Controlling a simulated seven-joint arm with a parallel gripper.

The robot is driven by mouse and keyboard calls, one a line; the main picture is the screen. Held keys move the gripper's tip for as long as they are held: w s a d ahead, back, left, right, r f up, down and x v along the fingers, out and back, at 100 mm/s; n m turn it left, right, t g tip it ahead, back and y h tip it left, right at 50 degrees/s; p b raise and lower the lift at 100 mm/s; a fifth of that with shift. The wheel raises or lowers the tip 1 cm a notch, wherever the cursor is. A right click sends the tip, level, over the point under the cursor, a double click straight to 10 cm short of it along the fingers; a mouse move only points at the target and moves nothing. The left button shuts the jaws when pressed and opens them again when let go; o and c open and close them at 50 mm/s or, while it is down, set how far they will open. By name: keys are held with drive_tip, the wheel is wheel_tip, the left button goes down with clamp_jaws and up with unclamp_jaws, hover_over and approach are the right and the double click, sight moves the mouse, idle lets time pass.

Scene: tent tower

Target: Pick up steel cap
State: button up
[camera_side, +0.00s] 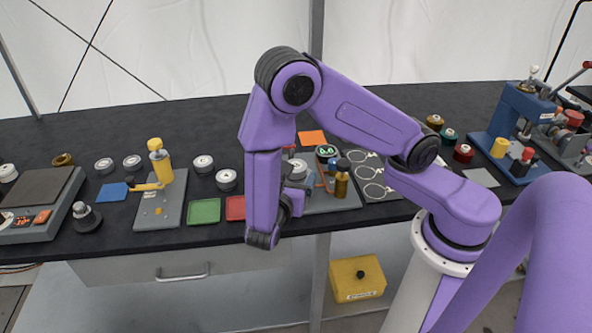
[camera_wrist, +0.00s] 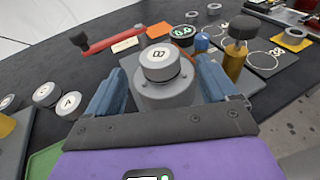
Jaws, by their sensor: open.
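A round steel cap (camera_wrist: 159,62) with a dark letter that looks like D on its top sits on a wider grey round holder (camera_wrist: 166,96) in the wrist view. My gripper (camera_wrist: 161,70) is open, with one blue finger on each side of the cap and holder. A gap shows between each finger and the cap. In the side view the cap (camera_side: 297,164) shows partly beside my purple wrist, and my fingers are mostly hidden there. Other steel caps, one marked A (camera_wrist: 69,103), stand to the left in the wrist view.
A small green readout (camera_wrist: 184,31), a blue knob (camera_wrist: 201,41) and an amber post with a dark knob (camera_wrist: 236,62) stand close to the right finger. Green (camera_side: 204,211) and red trays lie left of the wrist.

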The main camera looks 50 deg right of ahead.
drive_tip(key=shift+x, duration=2.8)
drive_tip(key=shift+r, duration=0.1)
drive_tip(key=c, duration=1.4)
drive_tip(key=shift+r, duration=0.1)
drive_tip(key=shift+w+r, duration=0.1)
drive_tip(key=shift+r, duration=0.75)
drive_tip(key=s+r, duration=1.1)
drive_tip(key=s, duration=0.3)
drive_tip(key=n+t+y, duration=0.9)
drive_tip(key=n+y, duration=0.1)
hover_over(296, 165)
drive_tip(key=w, duration=0.6)
drive_tip(key=shift+w+a, duration=0.15)
drive_tip(key=shift+a, duration=0.1)
